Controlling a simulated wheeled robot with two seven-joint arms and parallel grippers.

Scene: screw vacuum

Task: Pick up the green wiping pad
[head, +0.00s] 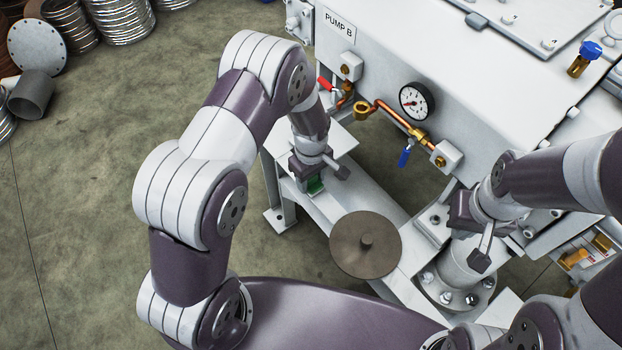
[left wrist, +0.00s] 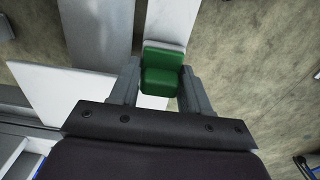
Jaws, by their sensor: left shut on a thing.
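The green wiping pad (left wrist: 162,58) sits between the two fingers of my left gripper (left wrist: 158,82) in the left wrist view. The fingers are closed on its sides. In the head view the pad (head: 315,186) shows as a small green patch under my left gripper (head: 318,178), at the white bench frame. I cannot tell whether the pad touches the surface below. My right gripper (head: 484,245) is at the right, above the grey flanged pipe, and its fingers are partly hidden by its angle.
A round brown disc (head: 366,244) with a central knob lies on the white frame (head: 322,210). The pump housing (head: 420,60) has a gauge (head: 416,101), a red-handled valve (head: 326,85) and a blue-handled valve (head: 405,157). A bolted flange (head: 458,282) stands below my right gripper.

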